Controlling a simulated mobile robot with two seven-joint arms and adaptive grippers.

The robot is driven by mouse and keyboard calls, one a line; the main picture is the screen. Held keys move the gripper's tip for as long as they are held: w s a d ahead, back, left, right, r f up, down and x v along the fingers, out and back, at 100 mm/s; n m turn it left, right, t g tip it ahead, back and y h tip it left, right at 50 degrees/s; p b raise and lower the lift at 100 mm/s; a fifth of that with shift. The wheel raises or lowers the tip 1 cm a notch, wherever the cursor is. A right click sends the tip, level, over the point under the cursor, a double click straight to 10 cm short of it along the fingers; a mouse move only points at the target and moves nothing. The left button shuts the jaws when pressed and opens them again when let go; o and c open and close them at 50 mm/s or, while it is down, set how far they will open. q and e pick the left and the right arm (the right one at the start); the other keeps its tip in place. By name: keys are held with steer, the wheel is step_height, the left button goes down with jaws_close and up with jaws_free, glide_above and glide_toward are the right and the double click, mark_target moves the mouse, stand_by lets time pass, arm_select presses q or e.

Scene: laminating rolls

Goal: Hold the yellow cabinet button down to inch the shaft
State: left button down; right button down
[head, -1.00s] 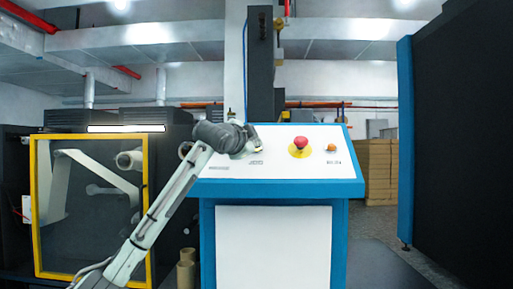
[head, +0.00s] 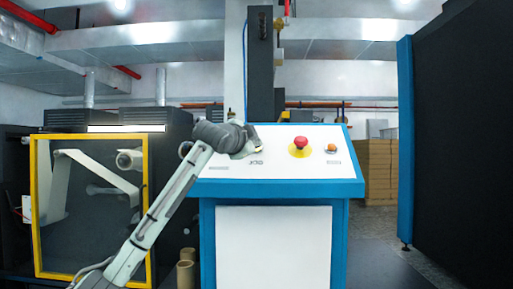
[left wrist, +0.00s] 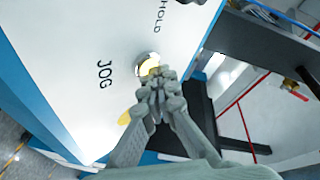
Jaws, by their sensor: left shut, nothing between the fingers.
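My left gripper (left wrist: 160,76) is shut and empty. Its fingertips are at the button and cover part of it. They look to be touching it, but how far it is pressed cannot be told. In the head view my left gripper (head: 255,148) reaches over the left part of the panel (head: 275,172), and its tip mostly hides the button. My right gripper is not in view.
A red mushroom button (head: 300,142) on a yellow base and an orange button (head: 332,148) sit right on the same panel. A yellow-framed window (head: 37,200) with rolls and white web stands left. Brown cardboard tubes (head: 186,272) stand beside the cabinet. A dark blue-edged machine (head: 460,140) stands right.

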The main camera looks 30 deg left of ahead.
arm_select(q)
steer(key=shift+r, duration=0.1)
steer(key=shift+s+d+r+p, duration=0.3)
steer(key=shift+s+r+p, duration=0.15)
steer(key=shift+s+p, duration=0.1)
steer(key=s+r, duration=0.1)
steer(key=s+d+r+p, duration=0.2)
steer(key=shift+r, duration=0.3)
steer(key=shift+f, duration=0.1)
stand_by(1.1)
